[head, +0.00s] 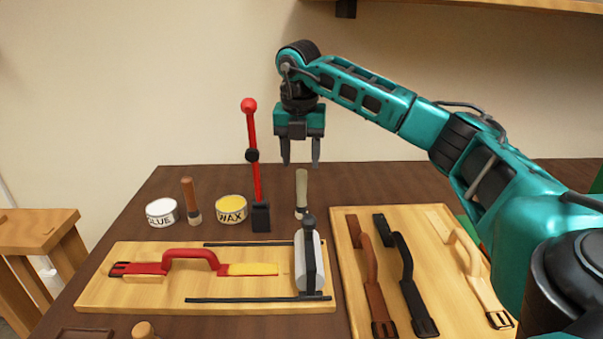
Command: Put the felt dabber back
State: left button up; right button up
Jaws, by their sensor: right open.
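A pale-handled tool (302,188), which looks like the felt dabber, stands upright on the dark table behind the roller; its foot is partly hidden. A second upright tool with a brown handle (189,196) stands between the glue tin (162,212) and the wax tin (231,210). I cannot tell for certain which of the two is the dabber. My left gripper is not in view.
A red lever (251,140) rises just left of my right gripper. A wooden board (130,293) holds a red strap handle (190,256) and a grey roller (310,262). Another board (352,270) at right holds brown, black and cream handles. A stool (40,230) stands at left.

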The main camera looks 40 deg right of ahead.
jog(key=r, duration=0.2)
jog(key=shift+s+a+r, duration=0.15)
jog(key=shift+a+r, duration=0.05)
jog(key=shift+r, duration=0.2)
dwell(0.3)
